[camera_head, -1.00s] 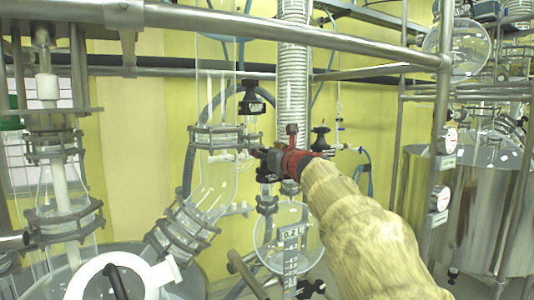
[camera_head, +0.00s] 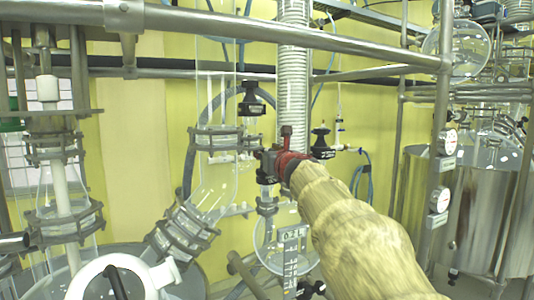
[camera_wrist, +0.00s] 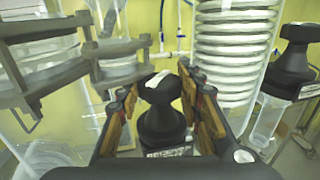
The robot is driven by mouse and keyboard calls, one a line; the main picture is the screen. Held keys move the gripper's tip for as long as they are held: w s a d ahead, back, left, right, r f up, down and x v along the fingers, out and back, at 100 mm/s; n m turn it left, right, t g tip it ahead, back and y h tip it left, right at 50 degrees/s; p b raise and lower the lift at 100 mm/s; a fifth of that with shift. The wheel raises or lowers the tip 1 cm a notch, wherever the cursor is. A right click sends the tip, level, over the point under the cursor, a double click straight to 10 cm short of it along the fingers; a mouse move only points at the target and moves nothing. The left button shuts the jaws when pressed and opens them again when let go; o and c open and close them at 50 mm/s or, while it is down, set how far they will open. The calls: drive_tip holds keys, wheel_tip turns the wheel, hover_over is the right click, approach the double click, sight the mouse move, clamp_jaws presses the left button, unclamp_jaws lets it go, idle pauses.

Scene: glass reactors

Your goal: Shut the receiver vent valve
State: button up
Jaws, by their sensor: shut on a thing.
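A black valve knob (camera_wrist: 162,112) with a pale mark on top stands between the fingers of my gripper (camera_wrist: 160,105) in the wrist view. The fingers are closed on it from both sides. A small label below the knob is too blurred to read. In the head view my gripper (camera_head: 266,163) is at the glass pipework, above a clear fitting (camera_head: 267,203); it hides the knob there. A round glass receiver (camera_head: 270,243) with a measuring scale (camera_head: 290,250) is below. I cannot read which valve is the receiver vent.
Another black knob (camera_head: 251,100) is above my gripper, and one more (camera_head: 320,142) is to its right. A ribbed coil column (camera_head: 292,70) stands close behind. Clamped glass joints (camera_head: 183,232) are at left. A steel rail (camera_head: 300,27) crosses above.

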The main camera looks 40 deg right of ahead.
drive_tip(key=m+g+h, duration=0.1)
drive_tip(key=m+h, duration=0.1)
drive_tip(key=m+g+h+p, duration=0.1)
drive_tip(key=m+g+h, duration=0.1)
drive_tip(key=h, duration=0.1)
drive_tip(key=shift+w+a+g, duration=0.1)
drive_tip(key=shift+w+g, duration=0.05)
drive_tip(key=shift+g, duration=0.15)
drive_tip(key=m+g+h+p, duration=0.1)
drive_tip(key=m+g+h, duration=0.1)
drive_tip(key=shift+g, duration=0.3)
drive_tip(key=o, duration=0.4)
drive_tip(key=shift+s+r+m+g+h+p, duration=0.35)
drive_tip(key=shift+s+m+g+h+p, duration=0.15)
drive_tip(key=shift+s+m+g, duration=0.25)
drive_tip(key=o, duration=0.6)
drive_tip(key=shift+w, duration=0.15)
drive_tip(key=shift+c, duration=0.2)
drive_tip(key=shift+r, duration=0.1)
